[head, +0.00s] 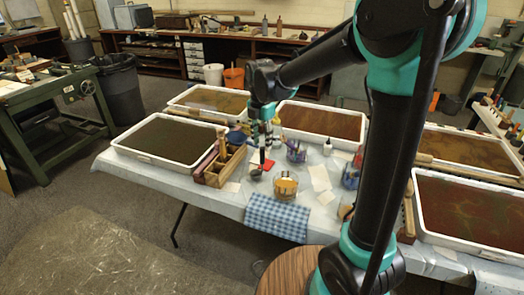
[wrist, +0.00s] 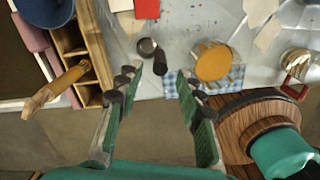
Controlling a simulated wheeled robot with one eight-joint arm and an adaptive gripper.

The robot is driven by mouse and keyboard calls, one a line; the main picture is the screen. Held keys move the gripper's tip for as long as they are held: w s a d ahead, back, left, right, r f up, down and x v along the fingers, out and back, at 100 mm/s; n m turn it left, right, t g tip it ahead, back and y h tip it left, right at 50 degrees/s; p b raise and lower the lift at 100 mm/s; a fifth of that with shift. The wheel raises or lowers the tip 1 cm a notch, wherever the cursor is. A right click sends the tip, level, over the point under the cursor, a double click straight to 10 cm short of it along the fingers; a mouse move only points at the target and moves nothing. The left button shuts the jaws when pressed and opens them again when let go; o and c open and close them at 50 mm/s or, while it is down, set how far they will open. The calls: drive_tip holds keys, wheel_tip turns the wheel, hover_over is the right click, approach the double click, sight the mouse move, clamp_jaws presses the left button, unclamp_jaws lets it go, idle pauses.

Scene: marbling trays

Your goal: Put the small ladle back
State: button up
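The small ladle, a dark round bowl (wrist: 147,47) with a short dark handle (wrist: 160,66), lies on the covered table in the wrist view. In the head view it is a small dark shape (head: 256,174) below my gripper. My gripper (wrist: 160,86) is open and empty, its fingers spread either side of the ladle's handle in the picture. In the head view my gripper (head: 263,155) points down above the table; its height over the ladle is hard to tell. A wooden compartment box (head: 232,164) stands left of the ladle and also shows in the wrist view (wrist: 97,40).
A jar of orange-yellow liquid (head: 285,187) stands close right of the ladle. A blue checked cloth (head: 278,217) hangs at the front edge. A wooden-handled tool (wrist: 55,90) sticks out of the box. A dark-filled tray (head: 168,139) is left; a round wooden top (head: 284,270) is nearer me.

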wheel_tip(320, 180, up, 6)
drive_tip(key=shift+s+a+r, duration=0.1)
drive_tip(key=shift+r, duration=0.05)
idle(1.2)
